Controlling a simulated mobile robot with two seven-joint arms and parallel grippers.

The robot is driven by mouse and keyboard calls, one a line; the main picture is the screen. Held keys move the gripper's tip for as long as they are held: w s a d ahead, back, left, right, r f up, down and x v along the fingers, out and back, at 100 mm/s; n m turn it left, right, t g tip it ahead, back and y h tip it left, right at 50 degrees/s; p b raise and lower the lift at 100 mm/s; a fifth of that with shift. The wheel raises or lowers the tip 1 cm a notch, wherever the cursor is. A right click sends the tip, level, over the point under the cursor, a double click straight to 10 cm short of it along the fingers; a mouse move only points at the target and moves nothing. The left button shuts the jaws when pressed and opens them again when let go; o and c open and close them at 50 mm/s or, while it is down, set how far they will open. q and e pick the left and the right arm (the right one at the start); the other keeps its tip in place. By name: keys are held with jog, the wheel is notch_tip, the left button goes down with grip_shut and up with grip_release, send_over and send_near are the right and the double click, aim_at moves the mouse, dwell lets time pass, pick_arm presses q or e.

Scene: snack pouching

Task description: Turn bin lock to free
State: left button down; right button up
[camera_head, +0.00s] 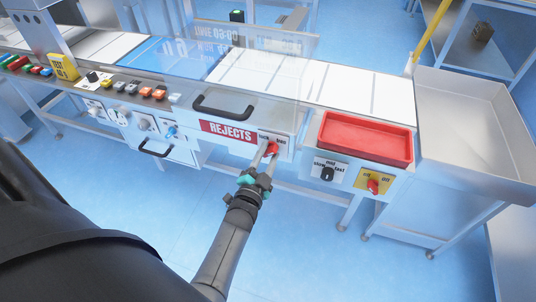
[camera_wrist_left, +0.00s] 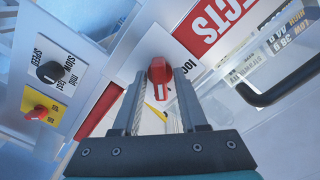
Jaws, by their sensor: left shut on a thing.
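The bin lock is a red knob (camera_head: 273,147) on a white label plate on the front panel, just right of the red REJECTS sign (camera_head: 227,131). My left gripper (camera_head: 266,152) reaches up to it from below, its two fingers closed on the knob. In the left wrist view the red knob (camera_wrist_left: 160,71) shows between the fingertips (camera_wrist_left: 158,90), with a pale mark on it. Part of the lettering beside it is readable as "loc"; the rest is hidden by a finger. I cannot tell for certain which word the knob points to. My right gripper is not in view.
A black handle (camera_head: 222,110) stands out above the sign. A black speed knob (camera_head: 327,173) and a red knob on a yellow plate (camera_head: 374,186) are to the right, below a red tray (camera_head: 366,139). A metal bin (camera_head: 475,130) stands further right.

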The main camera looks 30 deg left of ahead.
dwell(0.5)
pick_arm(q)
jog(key=c, duration=0.8)
grip_release()
jog(key=shift+s, duration=0.1)
